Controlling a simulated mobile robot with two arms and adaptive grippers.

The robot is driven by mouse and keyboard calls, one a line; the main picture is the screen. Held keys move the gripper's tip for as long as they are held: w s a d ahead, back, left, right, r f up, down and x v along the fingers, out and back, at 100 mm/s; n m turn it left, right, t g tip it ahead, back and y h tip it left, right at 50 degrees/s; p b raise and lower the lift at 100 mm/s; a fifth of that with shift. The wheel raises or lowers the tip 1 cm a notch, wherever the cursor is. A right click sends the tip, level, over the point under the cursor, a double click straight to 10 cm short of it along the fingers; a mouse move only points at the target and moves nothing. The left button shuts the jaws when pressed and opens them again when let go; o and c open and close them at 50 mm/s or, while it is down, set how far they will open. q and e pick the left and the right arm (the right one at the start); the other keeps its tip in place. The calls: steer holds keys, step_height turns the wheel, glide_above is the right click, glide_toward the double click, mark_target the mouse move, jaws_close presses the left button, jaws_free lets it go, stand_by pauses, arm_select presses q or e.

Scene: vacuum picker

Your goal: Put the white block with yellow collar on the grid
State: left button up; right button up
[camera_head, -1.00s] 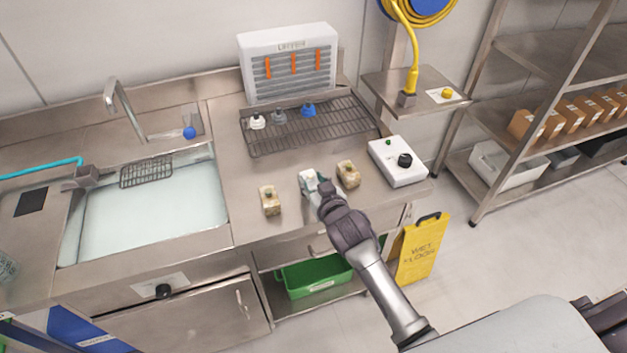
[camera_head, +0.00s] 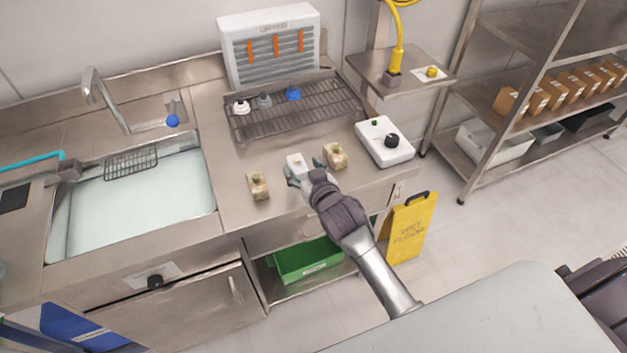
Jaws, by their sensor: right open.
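The white block (camera_head: 295,161) stands on the steel counter between two beige blocks. A small yellowish spot shows on its top, but I cannot clearly make out a collar. My right gripper (camera_head: 293,176) is open at the near side of the white block, with its fingers low beside it. I cannot tell whether they touch it, and the block's lower near side is partly hidden. The grid (camera_head: 297,124) is a dark wire rack behind the blocks. White, grey and blue cup-like pieces stand along its far side. My left gripper is not in view.
Beige blocks stand left (camera_head: 258,186) and right (camera_head: 335,156) of the white block. A white box with a black knob (camera_head: 384,141) stands right of them. The sink (camera_head: 135,205) lies left. Much of the grid's near part is bare.

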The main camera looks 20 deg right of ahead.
steer(key=b+v, duration=0.1)
steer(key=v, duration=0.9)
steer(key=shift+r, duration=0.1)
step_height(320, 180, down, 17)
steer(key=s+g, duration=0.3)
steer(key=s+d+f+g, duration=0.1)
steer(key=s+f+g, duration=0.2)
steer(key=s+f, duration=0.7)
steer(key=s+d+f+n+g, duration=0.1)
steer(key=s+f+g, duration=0.3)
steer(key=s+f, duration=0.6)
step_height(320, 180, down, 7)
steer(key=shift+n, duration=0.3)
steer(key=shift+o, duration=1)
steer(key=s+d+f+g, duration=0.1)
steer(key=s+f, duration=0.2)
steer(key=s, duration=0.5)
steer(key=s+d+f+g, duration=0.2)
steer(key=s+f, duration=0.2)
steer(key=s, duration=0.5)
steer(key=shift+s+d+g+h, duration=0.2)
steer(key=shift+g+h, duration=0.1)
steer(key=shift+h, duration=0.1)
steer(key=shift+f, duration=0.1)
